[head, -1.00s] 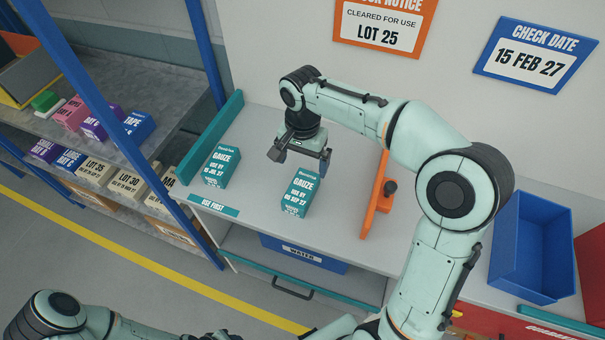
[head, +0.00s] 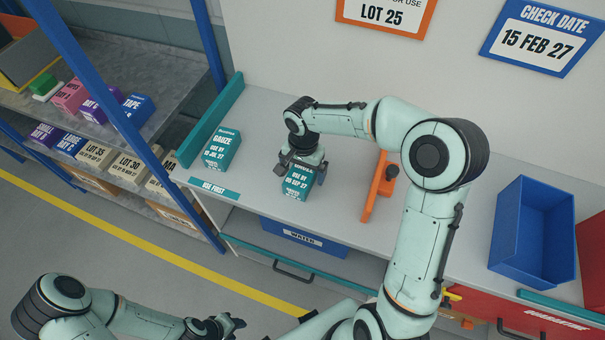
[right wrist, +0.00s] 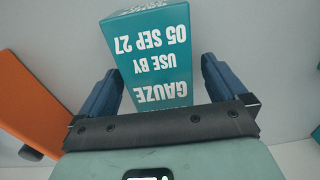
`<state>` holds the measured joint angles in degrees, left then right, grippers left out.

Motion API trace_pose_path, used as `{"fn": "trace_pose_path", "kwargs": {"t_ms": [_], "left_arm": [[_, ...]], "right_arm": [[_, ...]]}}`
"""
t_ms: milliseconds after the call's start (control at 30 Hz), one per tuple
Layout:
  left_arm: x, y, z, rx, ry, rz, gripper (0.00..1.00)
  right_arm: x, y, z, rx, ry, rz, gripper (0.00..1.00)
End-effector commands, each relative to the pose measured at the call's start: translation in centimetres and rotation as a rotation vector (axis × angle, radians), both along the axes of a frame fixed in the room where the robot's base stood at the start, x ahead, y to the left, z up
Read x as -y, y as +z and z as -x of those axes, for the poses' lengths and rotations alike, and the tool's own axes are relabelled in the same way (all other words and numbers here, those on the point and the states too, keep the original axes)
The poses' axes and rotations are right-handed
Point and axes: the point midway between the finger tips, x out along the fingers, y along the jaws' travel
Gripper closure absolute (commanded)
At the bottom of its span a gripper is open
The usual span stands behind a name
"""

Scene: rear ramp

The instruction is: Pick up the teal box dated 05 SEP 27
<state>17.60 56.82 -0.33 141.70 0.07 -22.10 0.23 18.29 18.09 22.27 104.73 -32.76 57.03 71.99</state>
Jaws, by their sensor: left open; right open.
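The teal gauze box (head: 297,184) stands on the counter. In the right wrist view the same box (right wrist: 152,60) reads USE BY 05 SEP 27. My right gripper (head: 302,172) is over its top in the head view, which hides part of the box. In the right wrist view my right gripper (right wrist: 162,85) is open, with one blue finger on each side of the box. I cannot tell if either finger touches it. A second teal gauze box (head: 221,150) stands to the left; its date looks like JUL 27. My left gripper (head: 232,322) is open and empty, low over the floor.
A teal divider (head: 212,120) stands left of the boxes, and an orange divider (head: 379,187) stands to the right. A blue bin (head: 533,236) is at the far right. A shelf with several boxes is at the left. A USE FIRST label (head: 214,188) marks the counter's front edge.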

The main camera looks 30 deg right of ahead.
Motion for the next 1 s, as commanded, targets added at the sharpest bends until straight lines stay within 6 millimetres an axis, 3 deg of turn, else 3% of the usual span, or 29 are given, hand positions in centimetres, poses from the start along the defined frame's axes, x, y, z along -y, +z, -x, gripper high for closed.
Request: {"fn": "trace_pose_path", "kwargs": {"t_ms": [100,333,500,533,833,1000], "left_arm": [[0.0,-0.1,0.0,0.0,0.0,0.0,0.57],[0.0,-0.1,0.1,-0.001,0.0,0.0,0.57],[0.0,-0.1,0.1,0.0,0.0,0.0,0.57],[0.0,-0.1,0.1,0.0,0.0,0.0,0.57],[0.0,0.0,0.0,0.0,0.0,0.0,0.57],[0.0,0.1,-0.1,0.001,0.0,0.0,0.57]], "right_arm": [[0.0,-1.0,0.1,-0.002,0.0,-0.001,0.01],[0.0,-1.0,0.1,-0.001,0.001,-0.001,0.04],[0.0,-1.0,0.1,-0.001,0.0,-0.001,0.6],[0.0,-1.0,0.1,-0.001,0.0,-0.001,0.62],[0.0,-0.8,0.0,0.001,0.0,-0.001,0.62],[0.0,0.5,-0.1,0.003,-0.001,0.001,0.62]]}}
